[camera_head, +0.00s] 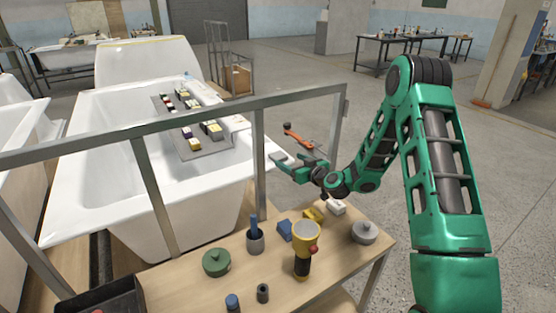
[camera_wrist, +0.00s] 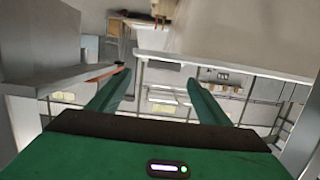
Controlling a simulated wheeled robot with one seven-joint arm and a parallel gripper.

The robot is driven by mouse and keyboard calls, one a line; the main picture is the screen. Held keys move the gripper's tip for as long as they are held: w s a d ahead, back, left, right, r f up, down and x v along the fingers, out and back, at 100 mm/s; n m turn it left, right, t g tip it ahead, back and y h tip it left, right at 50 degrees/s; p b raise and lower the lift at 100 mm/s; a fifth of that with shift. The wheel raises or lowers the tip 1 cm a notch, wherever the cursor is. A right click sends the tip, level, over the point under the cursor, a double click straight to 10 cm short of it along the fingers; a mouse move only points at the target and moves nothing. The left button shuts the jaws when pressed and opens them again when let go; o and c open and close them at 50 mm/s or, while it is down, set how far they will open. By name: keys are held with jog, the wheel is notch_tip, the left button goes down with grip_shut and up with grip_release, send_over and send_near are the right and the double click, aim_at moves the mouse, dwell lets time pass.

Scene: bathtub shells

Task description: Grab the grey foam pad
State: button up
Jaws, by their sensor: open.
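My gripper (camera_head: 283,162) is stretched out between the bathtub's right edge and the workbench, beyond the metal frame. In the wrist view my gripper (camera_wrist: 158,77) has its two green fingers wide apart with nothing between them. A grey tray (camera_head: 213,147) lies across the tub and carries several small blocks in yellow, dark and pale colours. I cannot pick out a grey foam pad with certainty; the blocks on the tray are too small to tell apart.
A metal rail (camera_head: 200,115) crosses in front of the tub (camera_head: 100,120). An orange-handled item (camera_head: 298,138) is beyond my gripper.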

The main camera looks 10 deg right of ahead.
aim_at(281, 157)
jog(key=shift+a+x, duration=0.15)
jog(key=shift+x, duration=1.65)
jog(key=shift+a+x, duration=0.15)
jog(key=shift+x, duration=1.65)
jog(key=shift+s+f, duration=0.1)
jog(key=shift+f, duration=0.05)
jog(key=c, duration=1.1)
